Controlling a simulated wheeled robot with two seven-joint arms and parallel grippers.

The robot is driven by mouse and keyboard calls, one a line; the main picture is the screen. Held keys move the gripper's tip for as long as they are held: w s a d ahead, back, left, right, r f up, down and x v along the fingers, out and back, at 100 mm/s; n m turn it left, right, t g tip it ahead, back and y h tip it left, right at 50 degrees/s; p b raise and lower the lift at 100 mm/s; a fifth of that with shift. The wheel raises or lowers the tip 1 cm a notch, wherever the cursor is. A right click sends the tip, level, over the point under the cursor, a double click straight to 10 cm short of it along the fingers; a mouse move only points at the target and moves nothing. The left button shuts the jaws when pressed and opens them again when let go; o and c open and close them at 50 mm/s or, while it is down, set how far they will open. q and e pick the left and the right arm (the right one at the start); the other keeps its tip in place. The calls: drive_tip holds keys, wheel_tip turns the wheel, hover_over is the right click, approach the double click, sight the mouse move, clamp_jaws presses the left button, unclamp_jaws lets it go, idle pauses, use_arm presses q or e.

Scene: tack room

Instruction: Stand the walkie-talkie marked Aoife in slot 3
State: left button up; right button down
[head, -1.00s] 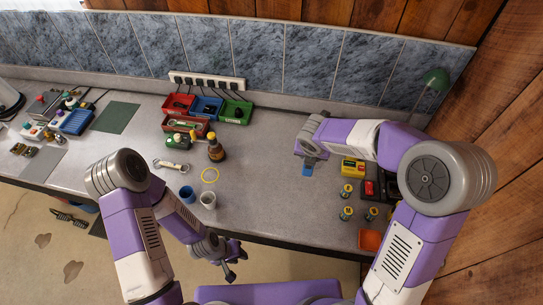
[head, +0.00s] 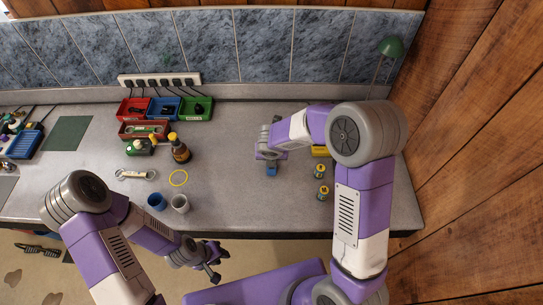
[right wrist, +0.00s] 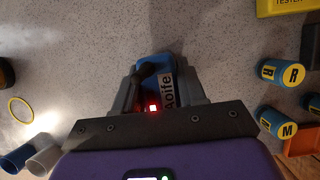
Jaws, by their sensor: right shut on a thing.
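The blue walkie-talkie (right wrist: 155,75) carries a label reading Aoife and a small lit red light in the right wrist view. My right gripper (right wrist: 160,95) is shut on it. In the head view its blue end (head: 271,170) shows just below my right gripper (head: 270,156), over the counter's middle right. I cannot tell its height above the counter. My left gripper (head: 219,265) is open and empty in front of the counter's front edge. No slot numbers are readable; a blue rack (head: 25,144) stands at the far left, too small to identify.
A blue cup (head: 157,201), grey cup (head: 180,203), yellow ring (head: 178,178) and brown bottle (head: 180,150) are left. Bare counter (head: 235,190) lies between.

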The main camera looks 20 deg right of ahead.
drive_tip(key=shift+f, duration=0.1)
drive_tip(key=c, duration=0.6)
unclamp_jaws()
drive_tip(key=shift+c, duration=0.2)
